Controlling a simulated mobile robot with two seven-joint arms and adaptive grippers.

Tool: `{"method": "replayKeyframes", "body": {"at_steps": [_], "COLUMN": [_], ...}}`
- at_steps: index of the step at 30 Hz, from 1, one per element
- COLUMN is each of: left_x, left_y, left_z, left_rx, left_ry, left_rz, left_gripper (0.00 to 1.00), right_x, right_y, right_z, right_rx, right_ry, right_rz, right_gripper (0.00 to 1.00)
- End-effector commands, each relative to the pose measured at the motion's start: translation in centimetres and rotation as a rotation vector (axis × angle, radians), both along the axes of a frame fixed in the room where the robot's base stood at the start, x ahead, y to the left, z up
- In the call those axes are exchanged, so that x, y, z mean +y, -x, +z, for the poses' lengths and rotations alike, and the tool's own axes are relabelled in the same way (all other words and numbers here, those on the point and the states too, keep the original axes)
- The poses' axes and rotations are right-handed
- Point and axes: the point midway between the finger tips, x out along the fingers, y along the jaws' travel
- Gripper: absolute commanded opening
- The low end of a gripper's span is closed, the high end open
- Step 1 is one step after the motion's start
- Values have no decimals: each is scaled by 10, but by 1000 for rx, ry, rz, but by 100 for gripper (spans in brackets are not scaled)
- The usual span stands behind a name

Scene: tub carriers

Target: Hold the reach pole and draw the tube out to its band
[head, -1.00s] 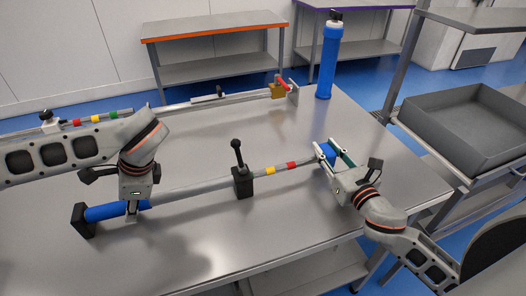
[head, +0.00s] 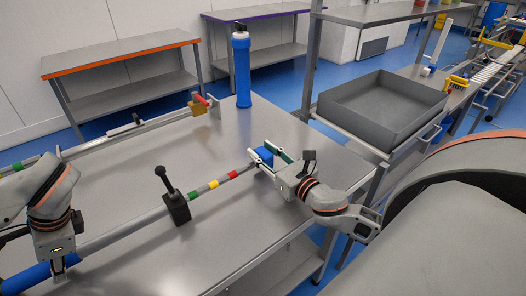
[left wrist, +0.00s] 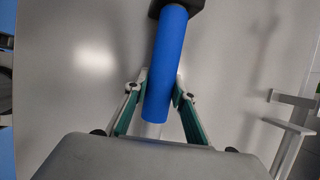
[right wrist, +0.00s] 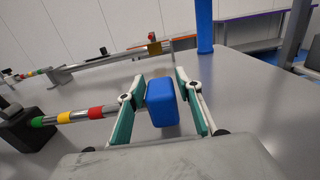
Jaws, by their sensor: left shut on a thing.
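The reach pole lies across the table. Its blue grip (head: 25,280) is at the left, and its black clamp (head: 176,208) has an upright lever. Right of the clamp, the tube (head: 203,189) shows green, yellow and red bands, the green one (right wrist: 37,122) close beside the clamp. My left gripper (head: 59,270) is shut on the blue grip, which runs between its fingers in the left wrist view (left wrist: 165,70).
A second banded pole or rail (head: 130,130) with a gold block (head: 197,107) and red lever lies along the far side. A blue cylinder (head: 242,72) stands at the far corner. A grey tray (head: 380,110) is beyond the right edge.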

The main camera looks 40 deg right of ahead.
Motion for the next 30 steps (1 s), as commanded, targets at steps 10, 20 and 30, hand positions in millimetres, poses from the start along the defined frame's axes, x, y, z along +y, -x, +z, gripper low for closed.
{"method": "replayKeyframes", "body": {"at_steps": [10,20,30], "left_x": [1,0,0], "left_y": [0,0,0], "left_z": [0,0,0], "left_rx": [0,-1,0], "left_ry": [-2,-1,0], "left_rz": [3,2,1], "left_gripper": [0,0,0], "right_x": [1,0,-1], "right_y": [33,88,119], "right_z": [-2,-1,0], "right_rx": [4,3,1], "right_ry": [-3,-4,-1], "right_rz": [0,-2,-2], "right_gripper": [35,35,35]}}
